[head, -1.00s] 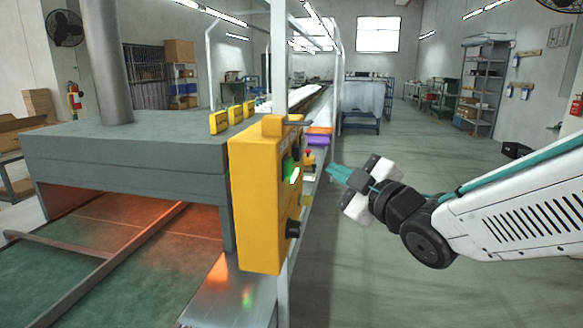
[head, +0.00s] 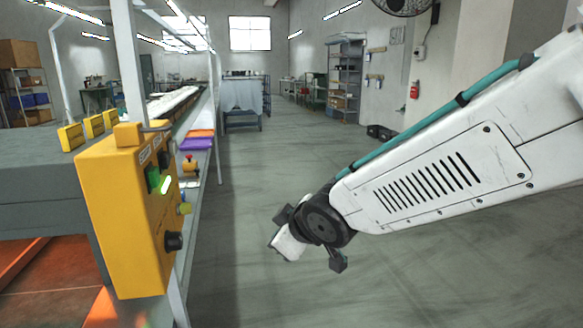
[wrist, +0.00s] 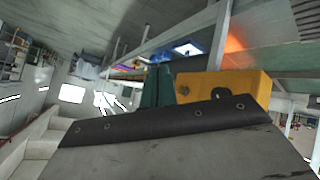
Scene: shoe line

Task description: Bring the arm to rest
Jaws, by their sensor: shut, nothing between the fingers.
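My arm reaches in from the right edge of the head view, its white link sloping down to a dark joint. The white wrist part beyond that joint hangs in free air right of the yellow control box (head: 125,215). The fingers of my gripper are hidden in the head view. In the wrist view my gripper (wrist: 159,82) shows as teal fingers close together, shut and empty. The yellow box also shows behind them in the wrist view (wrist: 235,88). A gap of open floor lies between wrist and box in the head view.
The grey oven housing (head: 45,190) with an orange glow is at the left. Purple (head: 195,144) and orange (head: 201,133) items lie on the line's side ledge. Shelves (head: 343,80) stand at the back right. Open floor (head: 240,180) fills the middle.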

